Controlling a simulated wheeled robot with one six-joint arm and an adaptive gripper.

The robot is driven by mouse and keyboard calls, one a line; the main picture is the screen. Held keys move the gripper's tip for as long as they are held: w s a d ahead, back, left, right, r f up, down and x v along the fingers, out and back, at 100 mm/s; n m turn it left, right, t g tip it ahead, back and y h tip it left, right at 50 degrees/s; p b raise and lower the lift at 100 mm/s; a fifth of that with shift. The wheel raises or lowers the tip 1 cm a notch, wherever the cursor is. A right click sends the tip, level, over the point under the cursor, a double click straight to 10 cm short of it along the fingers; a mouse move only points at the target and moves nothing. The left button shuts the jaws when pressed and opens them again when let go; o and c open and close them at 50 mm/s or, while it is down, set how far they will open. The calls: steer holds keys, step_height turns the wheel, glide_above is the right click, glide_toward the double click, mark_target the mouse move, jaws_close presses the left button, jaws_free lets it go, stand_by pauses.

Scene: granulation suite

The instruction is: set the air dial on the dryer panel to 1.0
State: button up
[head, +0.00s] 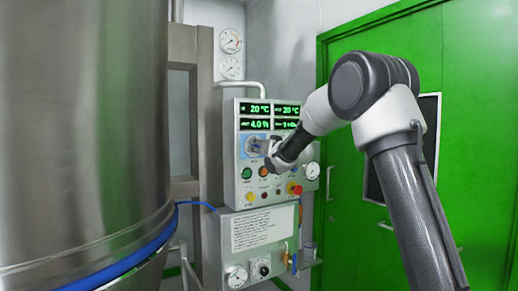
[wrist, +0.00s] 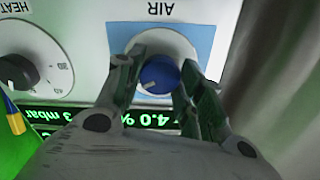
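The air dial is a round blue knob (wrist: 160,75) with a pale pointer mark on its lower left, on a grey round base. In the head view my gripper (head: 268,148) is at the blue plate on the dryer panel (head: 231,160) and hides most of the knob. The dial's scale is hidden behind the fingers.
A black HEAT dial (wrist: 18,75) is beside the air dial in the wrist view. Green displays (head: 259,109) sit above the dials, buttons and a red knob (head: 294,188) below. A large steel vessel (head: 85,130) stands left; a green door (head: 460,120) is right.

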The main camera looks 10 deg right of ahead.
steer(key=shift+c, duration=0.4)
steer(key=shift+n, duration=0.3)
steer(key=n, duration=2.3)
steer(key=shift+n, duration=0.3)
steer(key=o, duration=1)
